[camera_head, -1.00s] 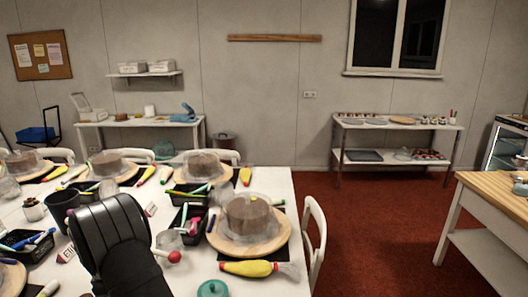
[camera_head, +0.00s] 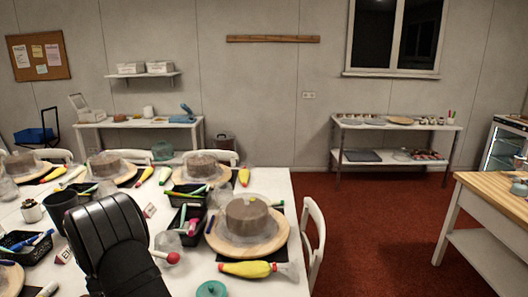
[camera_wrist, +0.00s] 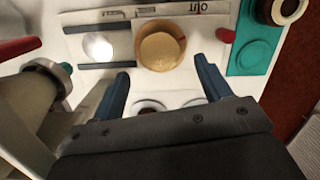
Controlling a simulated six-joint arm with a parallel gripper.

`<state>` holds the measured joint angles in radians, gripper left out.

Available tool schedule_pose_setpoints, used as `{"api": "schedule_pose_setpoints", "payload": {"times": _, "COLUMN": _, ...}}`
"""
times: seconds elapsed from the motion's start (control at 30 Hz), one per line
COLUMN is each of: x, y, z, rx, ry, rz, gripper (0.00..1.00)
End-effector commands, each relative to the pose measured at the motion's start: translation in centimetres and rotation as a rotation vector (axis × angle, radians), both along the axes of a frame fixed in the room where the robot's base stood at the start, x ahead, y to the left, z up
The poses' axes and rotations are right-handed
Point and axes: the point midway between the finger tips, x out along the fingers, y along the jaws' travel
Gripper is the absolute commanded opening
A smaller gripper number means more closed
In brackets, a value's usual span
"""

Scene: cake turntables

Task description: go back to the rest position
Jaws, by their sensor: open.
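My gripper (camera_wrist: 163,70) shows in the wrist view with its two blue-grey fingers spread wide apart and nothing between them. It is above a white surface. Just beyond the fingertips is a white board (camera_wrist: 208,22) with printed letters and a round tan disc (camera_wrist: 160,50). A shiny silver disc (camera_wrist: 98,47) lies left of the tan one. In the head view a black, rounded part of my arm rises at the lower left over the white table (camera_head: 190,270). The gripper fingers do not show there.
A brown cake on a wooden turntable (camera_head: 262,246) stands right of my arm, with a yellow piping bag (camera_head: 247,269) in front.

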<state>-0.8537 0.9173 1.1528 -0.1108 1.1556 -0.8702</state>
Motion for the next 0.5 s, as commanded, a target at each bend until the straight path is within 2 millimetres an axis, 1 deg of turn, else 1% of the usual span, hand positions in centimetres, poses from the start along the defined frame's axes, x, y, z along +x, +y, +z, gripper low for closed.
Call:
{"api": "schedule_pose_setpoints", "payload": {"times": 0.03, "x": 0.0, "y": 0.2, "z": 1.1, "rx": 0.002, "ry": -0.002, "rz": 0.0, "gripper": 0.71}}
{"api": "schedule_pose_setpoints", "payload": {"times": 0.1, "x": 0.0, "y": 0.4, "z": 2.5, "rx": 0.004, "ry": -0.002, "rz": 0.0, "gripper": 0.71}}
{"api": "schedule_pose_setpoints", "payload": {"times": 0.37, "x": -0.2, "y": 1.0, "z": 7.7, "rx": 0.001, "ry": -0.002, "rz": 0.0, "gripper": 0.71}}
{"api": "schedule_pose_setpoints", "payload": {"times": 0.4, "x": -0.2, "y": 0.8, "z": 6.5, "rx": -0.005, "ry": 0.004, "rz": -0.001, "gripper": 0.71}}
{"api": "schedule_pose_setpoints", "payload": {"times": 0.5, "x": -0.2, "y": 0.5, "z": 4.4, "rx": -0.004, "ry": 0.003, "rz": -0.001, "gripper": 0.71}}
